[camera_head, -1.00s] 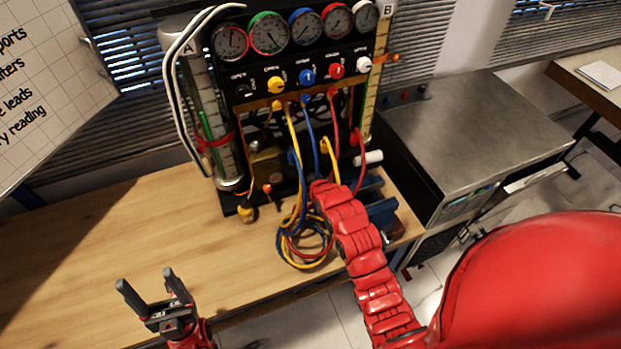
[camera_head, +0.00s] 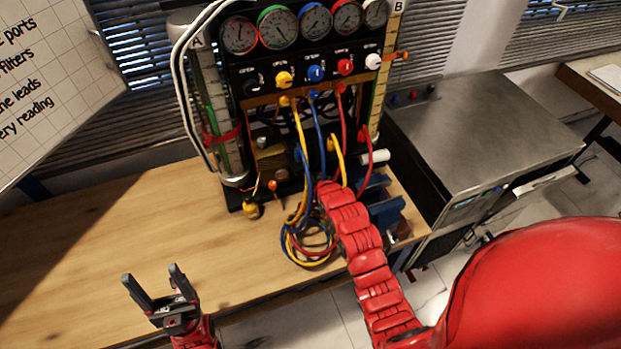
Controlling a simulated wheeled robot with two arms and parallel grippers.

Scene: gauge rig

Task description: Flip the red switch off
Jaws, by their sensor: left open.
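A red knob (camera_head: 345,67) sits in the row of coloured knobs on the black gauge panel, below the dials; it is the red control I can make out best, and its setting is too small to tell. My left gripper (camera_head: 150,277) is open and empty at the lower left, over the table's front edge and well away from the panel. My right arm reaches in from the lower right toward the base of the rig, in front of the cables; its gripper does not show.
Coiled yellow, blue and red cables (camera_head: 308,258) lie on the wooden table (camera_head: 130,225) before the rig. A blue vise (camera_head: 387,212) stands beside my right arm. A steel-topped unit (camera_head: 480,120) is at right. The table's left part is clear.

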